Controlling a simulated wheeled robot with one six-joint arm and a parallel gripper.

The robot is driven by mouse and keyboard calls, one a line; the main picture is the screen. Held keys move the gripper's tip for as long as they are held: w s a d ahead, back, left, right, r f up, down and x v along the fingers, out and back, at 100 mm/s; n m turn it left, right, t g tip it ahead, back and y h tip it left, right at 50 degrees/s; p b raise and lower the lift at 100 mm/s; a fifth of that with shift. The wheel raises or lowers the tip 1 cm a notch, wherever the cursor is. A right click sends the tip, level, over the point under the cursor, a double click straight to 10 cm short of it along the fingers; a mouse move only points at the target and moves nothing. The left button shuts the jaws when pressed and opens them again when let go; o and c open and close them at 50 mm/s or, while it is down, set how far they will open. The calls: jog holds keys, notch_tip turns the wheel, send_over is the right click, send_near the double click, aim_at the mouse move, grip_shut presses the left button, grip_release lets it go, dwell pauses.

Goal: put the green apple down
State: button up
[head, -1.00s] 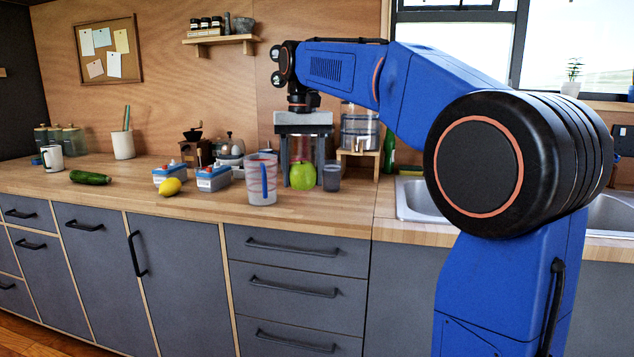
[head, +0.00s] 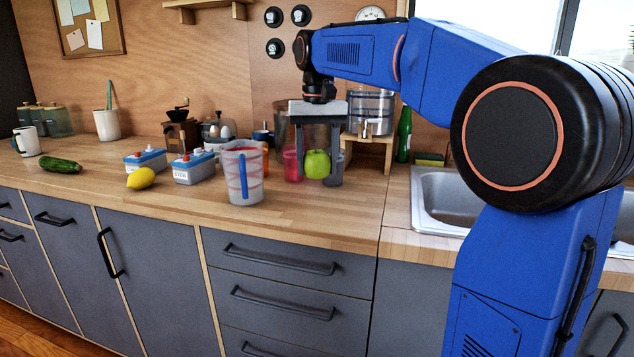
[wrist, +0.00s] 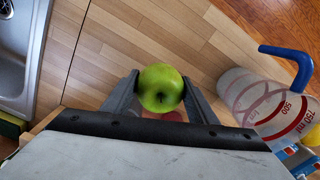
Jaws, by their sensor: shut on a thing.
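The green apple (head: 317,164) is held between the two fingers of my gripper (head: 318,175). In the wrist view the apple (wrist: 160,88) sits between both fingertips (wrist: 160,92), with the wooden counter behind it. The fingers point down over the counter (head: 330,215). The apple is very low; I cannot tell whether it touches the counter.
A measuring jug (head: 243,175) stands left of the apple. A lemon (head: 141,178), a cucumber (head: 61,165) and the sink (head: 445,200) lie farther off. The front counter is bare.

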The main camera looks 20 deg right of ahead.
aim_at(317, 198)
jog(key=shift+f, duration=2.95)
jog(key=o, duration=1.1)
jog(key=shift+f, duration=0.1)
jog(key=shift+o, duration=0.2)
